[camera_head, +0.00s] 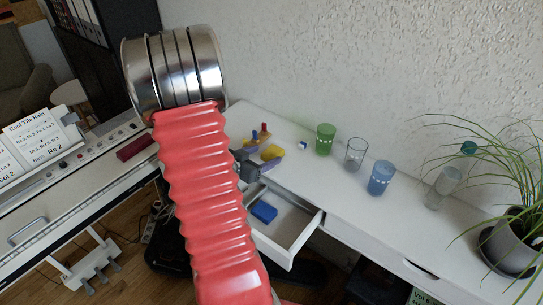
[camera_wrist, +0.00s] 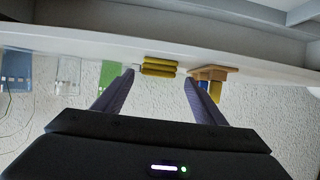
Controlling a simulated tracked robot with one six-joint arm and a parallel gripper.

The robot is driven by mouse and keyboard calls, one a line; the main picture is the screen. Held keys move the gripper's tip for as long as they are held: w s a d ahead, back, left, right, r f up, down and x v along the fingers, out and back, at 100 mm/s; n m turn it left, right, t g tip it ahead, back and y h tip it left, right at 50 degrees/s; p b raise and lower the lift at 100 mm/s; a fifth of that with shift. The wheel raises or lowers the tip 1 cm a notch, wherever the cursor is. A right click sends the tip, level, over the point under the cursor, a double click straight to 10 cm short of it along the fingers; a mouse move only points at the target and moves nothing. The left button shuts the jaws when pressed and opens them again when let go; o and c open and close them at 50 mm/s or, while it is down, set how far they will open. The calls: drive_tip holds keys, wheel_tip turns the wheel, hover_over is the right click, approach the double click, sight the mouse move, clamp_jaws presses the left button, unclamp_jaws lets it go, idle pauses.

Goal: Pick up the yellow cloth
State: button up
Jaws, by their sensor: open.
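The yellow cloth (camera_head: 271,152) lies folded or rolled on the white desk, near the upper end of my arm in the head view. In the wrist view the cloth (camera_wrist: 158,68) shows ahead, between the two fingertips in the picture. My gripper (camera_wrist: 159,79) is open, with nothing between its fingers. In the head view my gripper (camera_head: 250,168) is small and dark, close beside the cloth; whether they touch cannot be told. My red arm hides part of the desk to the left.
A toy with coloured pegs (camera_head: 258,138) stands just behind the cloth. Below, an open drawer (camera_head: 305,238) holds a blue box (camera_head: 264,212).

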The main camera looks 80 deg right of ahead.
sight(270, 153)
drive_tip(key=x, duration=0.4)
drive_tip(key=shift+f, duration=0.1)
idle(0.4)
drive_tip(key=c, duration=1.1)
wheel_tip(270, 153, up, 10)
idle(0.5)
